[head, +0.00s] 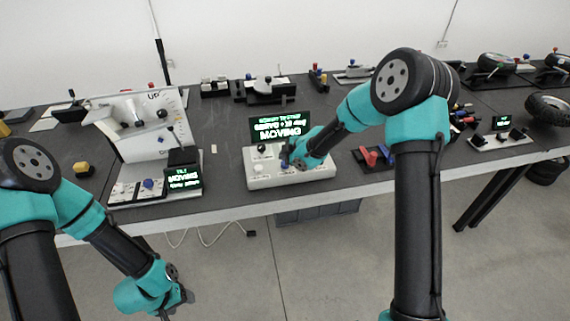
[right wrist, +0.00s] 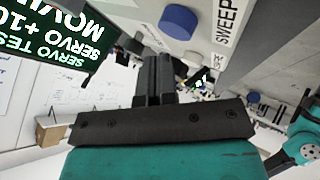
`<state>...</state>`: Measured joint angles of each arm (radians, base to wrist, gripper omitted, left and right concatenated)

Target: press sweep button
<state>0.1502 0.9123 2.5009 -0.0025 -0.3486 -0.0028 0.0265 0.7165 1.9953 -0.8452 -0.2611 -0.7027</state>
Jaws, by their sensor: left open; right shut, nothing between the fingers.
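The servo test panel (head: 262,183) is a white box on the table with a lit screen (head: 277,126) behind it reading "MOVING". In the right wrist view a round blue button (right wrist: 178,22) sits beside the label "SWEEP" (right wrist: 229,22). My right gripper (head: 291,162) is over the panel; its fingers (right wrist: 154,62) are shut and empty, near the blue button. The wrist view shows the fingertips to the lower left of the button; I cannot tell whether they touch it. My left gripper (head: 178,303) hangs low in front of the table, open and partly hidden by its own wrist.
A tilt rig (head: 150,125) with a screen (head: 183,178) reading "MOVING" stands left of the panel. Wheels and small fixtures line the back and right.

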